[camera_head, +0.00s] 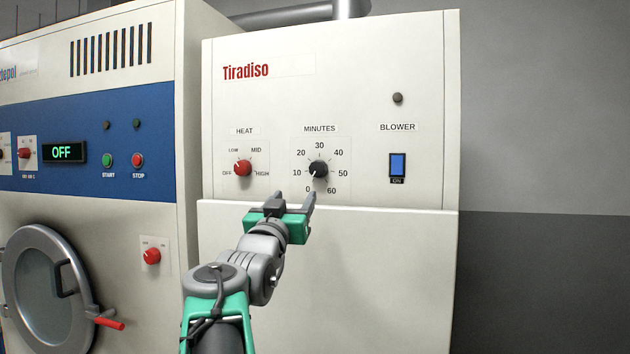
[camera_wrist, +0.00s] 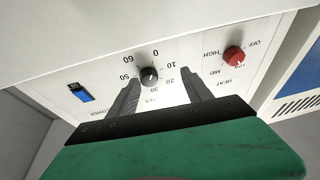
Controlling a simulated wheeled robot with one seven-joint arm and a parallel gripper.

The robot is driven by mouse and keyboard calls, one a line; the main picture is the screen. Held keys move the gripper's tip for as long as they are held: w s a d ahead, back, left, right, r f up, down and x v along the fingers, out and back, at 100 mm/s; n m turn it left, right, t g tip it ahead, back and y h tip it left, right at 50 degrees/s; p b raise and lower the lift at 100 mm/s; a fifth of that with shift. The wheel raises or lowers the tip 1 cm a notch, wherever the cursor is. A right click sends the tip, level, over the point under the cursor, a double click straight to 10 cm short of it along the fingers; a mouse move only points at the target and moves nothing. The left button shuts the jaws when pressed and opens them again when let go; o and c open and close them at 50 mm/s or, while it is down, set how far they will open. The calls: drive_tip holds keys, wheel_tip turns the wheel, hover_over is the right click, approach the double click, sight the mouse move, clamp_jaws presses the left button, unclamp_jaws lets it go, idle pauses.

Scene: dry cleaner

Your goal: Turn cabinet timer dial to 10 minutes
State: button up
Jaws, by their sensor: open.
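The black minutes dial (camera_head: 319,169) is on the front of the white Tiradiso cabinet (camera_head: 330,90), with a printed scale from 0 to 60 around it. Its white mark points down and slightly left, at about 0. The dial also shows upside down in the wrist view (camera_wrist: 149,74). My gripper (camera_head: 291,196) is open and empty, just below and left of the dial in the head view. In the wrist view my gripper (camera_wrist: 160,78) has its fingers pointing at the panel, the left fingertip close to the dial. I cannot tell whether it touches.
A red heat knob (camera_head: 243,168) sits left of the dial, and a blue blower switch (camera_head: 397,165) sits to its right. A ledge (camera_head: 400,206) runs across the cabinet below the controls. A dry-cleaning machine (camera_head: 90,220) with a round door stands at the left.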

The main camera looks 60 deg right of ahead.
sight(316, 171)
drive_tip(key=shift+m+g+h, duration=0.4)
drive_tip(key=shift+g+h, duration=0.2)
drive_tip(key=shift+h, duration=0.1)
drive_tip(key=d+r+p, duration=0.1)
drive_tip(key=d, duration=0.1)
drive_tip(key=s+d+r+p, duration=0.1)
drive_tip(key=d+r, duration=0.1)
drive_tip(key=d, duration=0.1)
drive_tip(key=d+r+p, duration=0.1)
drive_tip(key=d+r, duration=0.1)
drive_tip(key=shift+s+d+r, duration=0.15)
drive_tip(key=shift+s+d, duration=0.05)
drive_tip(key=shift+d, duration=0.2)
drive_tip(key=shift+c, duration=0.6)
clamp_jaws()
